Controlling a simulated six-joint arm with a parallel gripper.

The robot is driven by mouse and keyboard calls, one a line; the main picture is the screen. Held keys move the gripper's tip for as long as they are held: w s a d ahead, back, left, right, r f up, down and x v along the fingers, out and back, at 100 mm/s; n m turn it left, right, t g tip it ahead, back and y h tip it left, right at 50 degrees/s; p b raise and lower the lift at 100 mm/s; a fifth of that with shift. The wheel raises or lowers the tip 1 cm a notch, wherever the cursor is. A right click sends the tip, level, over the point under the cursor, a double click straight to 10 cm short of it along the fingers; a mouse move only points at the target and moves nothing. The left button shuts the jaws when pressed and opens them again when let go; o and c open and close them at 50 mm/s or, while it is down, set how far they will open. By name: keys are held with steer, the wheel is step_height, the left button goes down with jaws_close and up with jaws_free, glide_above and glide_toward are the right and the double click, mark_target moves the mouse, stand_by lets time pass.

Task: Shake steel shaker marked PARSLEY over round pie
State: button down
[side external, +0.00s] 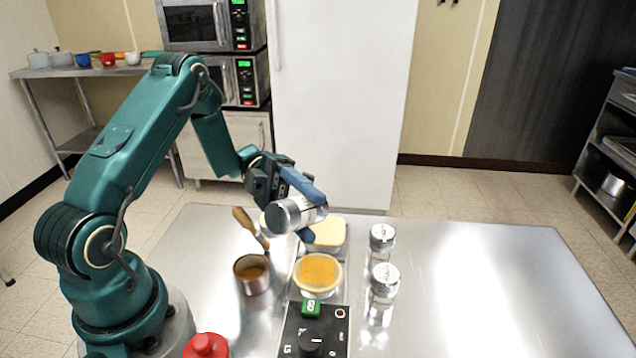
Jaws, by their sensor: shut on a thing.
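My gripper (309,211) is shut on a steel shaker (291,214), held above the table and tipped on its side, with its perforated cap toward the lower left. No label can be read on it. A round pie (319,270) with an orange-yellow top in a pale crust lies below and slightly right of the shaker, apart from it. Two more shakers stand upright to the right of the pie, one farther back (382,238) and one nearer (384,281). Their markings cannot be read.
A pale rectangular dish (326,232) sits behind the pie, partly hidden by my gripper. A brown-filled pot (251,275) and a wooden-handled brush (248,226) are left. A black control box (315,330) is in front. The table's right side (490,280) is clear.

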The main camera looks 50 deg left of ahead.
steer(key=shift+f, duration=1.1)
steer(key=shift+r, duration=1.15)
steer(key=shift+f, duration=0.1)
step_height(320, 180, down, 2)
steer(key=shift+f, duration=0.1)
steer(key=shift+r, duration=1.2)
